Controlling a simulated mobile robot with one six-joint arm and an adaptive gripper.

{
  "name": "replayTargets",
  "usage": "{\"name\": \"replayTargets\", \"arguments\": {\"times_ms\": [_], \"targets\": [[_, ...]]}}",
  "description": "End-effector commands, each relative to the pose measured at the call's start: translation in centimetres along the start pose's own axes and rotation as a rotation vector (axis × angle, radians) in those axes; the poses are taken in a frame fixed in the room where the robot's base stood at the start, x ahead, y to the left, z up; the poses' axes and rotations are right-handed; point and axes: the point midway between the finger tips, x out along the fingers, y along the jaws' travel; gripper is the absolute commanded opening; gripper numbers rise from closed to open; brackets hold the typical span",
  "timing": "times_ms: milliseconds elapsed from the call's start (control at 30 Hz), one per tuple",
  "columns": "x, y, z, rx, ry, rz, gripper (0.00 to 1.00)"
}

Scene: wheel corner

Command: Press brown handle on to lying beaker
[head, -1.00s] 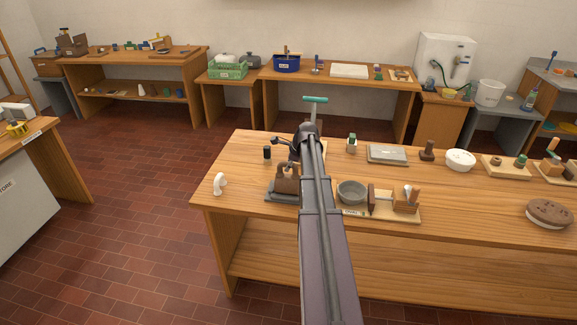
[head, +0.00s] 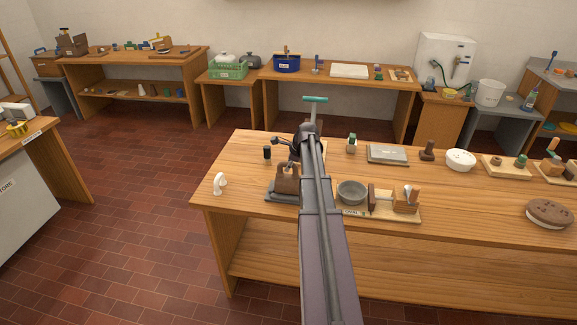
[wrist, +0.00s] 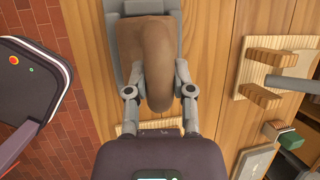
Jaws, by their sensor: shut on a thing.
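My gripper (wrist: 159,93) is shut on the brown handle (wrist: 159,88), a rounded clay-coloured piece held between its two fingertips. Behind the handle in the wrist view is the lying brown beaker (wrist: 134,50), resting on a grey holder (wrist: 113,32). The handle overlaps the beaker in this view, and I cannot tell whether they touch. In the head view, the beaker (head: 286,182) and its grey holder (head: 274,195) are at the left part of the near table. My arm and wrist partly cover them, and the fingertips are hard to make out there.
A white hooked piece (head: 219,183) stands near the table's left edge, and a small black item (head: 267,153) behind. Bare wood (head: 245,170) lies between them.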

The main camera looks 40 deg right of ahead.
Motion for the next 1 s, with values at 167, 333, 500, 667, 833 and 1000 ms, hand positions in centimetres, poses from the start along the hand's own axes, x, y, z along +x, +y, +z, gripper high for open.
{"name": "replayTargets", "arguments": {"times_ms": [167, 333, 500, 667, 833, 1000], "targets": [[0.03, 0.01, -0.05, -0.001, 0.002, 0.000, 0.00], [0.07, 0.01, -0.07, -0.001, 0.001, 0.000, 0.00], [0.20, 0.04, -0.13, 0.000, 0.001, 0.000, 0.00], [0.21, 0.05, -0.14, 0.000, 0.002, 0.000, 0.00], [0.21, 0.07, -0.15, 0.000, 0.002, 0.001, 0.00], [0.21, 0.05, -0.14, 0.000, 0.002, 0.001, 0.70]]}}
